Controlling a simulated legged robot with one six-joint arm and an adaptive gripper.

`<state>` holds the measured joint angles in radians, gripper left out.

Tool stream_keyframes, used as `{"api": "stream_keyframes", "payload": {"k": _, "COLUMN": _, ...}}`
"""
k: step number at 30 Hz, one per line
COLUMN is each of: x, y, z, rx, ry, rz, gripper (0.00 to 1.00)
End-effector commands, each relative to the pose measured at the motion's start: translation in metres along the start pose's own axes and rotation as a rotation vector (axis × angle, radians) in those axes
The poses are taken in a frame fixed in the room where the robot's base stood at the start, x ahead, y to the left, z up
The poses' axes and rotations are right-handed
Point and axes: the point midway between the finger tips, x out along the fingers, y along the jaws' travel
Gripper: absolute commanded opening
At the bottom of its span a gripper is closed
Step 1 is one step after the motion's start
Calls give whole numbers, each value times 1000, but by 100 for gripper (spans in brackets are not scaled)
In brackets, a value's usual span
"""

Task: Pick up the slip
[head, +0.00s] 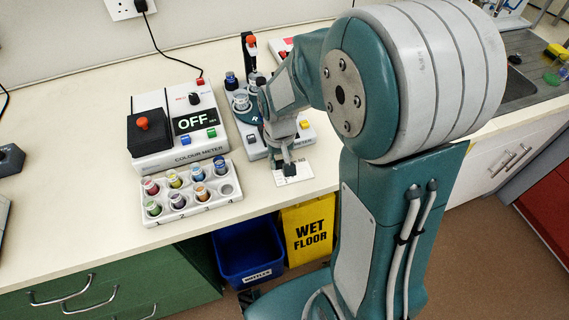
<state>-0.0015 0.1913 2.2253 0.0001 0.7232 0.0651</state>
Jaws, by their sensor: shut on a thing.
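The slip (304,172) is a small white piece of paper with dark print, at the front edge of the bench right of centre. My gripper (290,171) reaches down over the slip's left part and is shut on it. The gripper's dark fingertips cover part of the slip. I cannot tell whether the slip is lifted or still touches the bench top.
A colour meter (181,128) reading OFF stands left, with a vial rack (205,207) before it. Another instrument (252,146) stands close behind my gripper. A blue bin (247,252) and yellow wet floor sign (309,229) stand below the bench edge.

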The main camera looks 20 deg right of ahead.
Motion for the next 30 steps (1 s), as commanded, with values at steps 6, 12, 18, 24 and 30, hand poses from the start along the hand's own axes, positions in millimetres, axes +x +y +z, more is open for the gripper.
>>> {"api": "stream_keyframes", "payload": {"k": 6, "x": -15, "y": 0, "z": 0, "rx": 0, "ry": 0, "rz": 0, "gripper": 6}}
{"api": "stream_keyframes", "payload": {"k": 12, "x": -45, "y": 2, "z": 12, "rx": 0, "ry": 3, "rz": 0, "gripper": 6}}
{"api": "stream_keyframes", "payload": {"k": 18, "x": -80, "y": 5, "z": 41, "rx": 0, "ry": 5, "rz": 0, "gripper": 6}}
{"api": "stream_keyframes", "payload": {"k": 24, "x": -103, "y": 10, "z": 78, "rx": 0, "ry": 3, "rz": 0, "gripper": 6}}
{"api": "stream_keyframes", "payload": {"k": 30, "x": -118, "y": 14, "z": 112, "rx": 1, "ry": 2, "rz": 0, "gripper": 6}}
